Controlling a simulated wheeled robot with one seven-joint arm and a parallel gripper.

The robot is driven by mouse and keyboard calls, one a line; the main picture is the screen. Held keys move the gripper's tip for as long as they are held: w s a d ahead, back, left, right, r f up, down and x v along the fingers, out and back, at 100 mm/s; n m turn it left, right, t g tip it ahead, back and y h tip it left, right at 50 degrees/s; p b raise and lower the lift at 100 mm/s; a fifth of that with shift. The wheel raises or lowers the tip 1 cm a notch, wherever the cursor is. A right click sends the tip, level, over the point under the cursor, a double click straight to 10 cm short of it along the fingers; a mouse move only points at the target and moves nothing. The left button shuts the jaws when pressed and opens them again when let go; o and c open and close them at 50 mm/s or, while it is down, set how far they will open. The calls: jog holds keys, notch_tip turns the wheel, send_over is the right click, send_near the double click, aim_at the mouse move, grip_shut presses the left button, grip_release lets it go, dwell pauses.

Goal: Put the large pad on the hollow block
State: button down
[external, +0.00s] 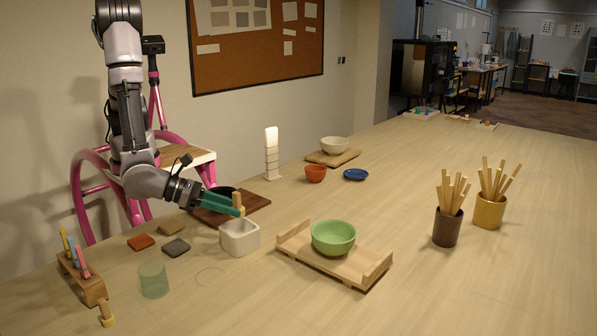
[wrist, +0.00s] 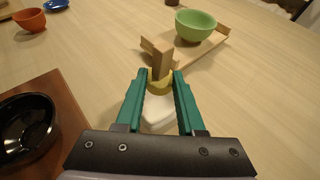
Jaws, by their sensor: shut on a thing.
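My gripper (external: 236,209) is shut on a wooden-handled yellow pad (external: 237,199), which I take to be the large pad. In the wrist view, the pad's yellow part (wrist: 159,85) sits between the green fingertips (wrist: 159,77), its wooden handle pointing up and away. A white, square, open-topped block (external: 239,240), which looks like the hollow block, stands on the table just below the gripper. It also shows in the wrist view (wrist: 157,113), partly hidden by the pad and fingers. The pad appears above the block; contact is not clear.
A dark bowl (wrist: 26,128) on a brown board is left of the gripper. A green bowl (external: 333,236) on a wooden stand is to the right. Flat tiles (external: 141,242), a green cylinder (external: 153,281) and a tool rack (external: 84,279) are at front left. The right foreground is clear.

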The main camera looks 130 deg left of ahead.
aim_at(231, 227)
jog(key=shift+f, duration=1.65)
jog(key=shift+f, duration=0.1)
jog(key=c, duration=0.5)
grip_release()
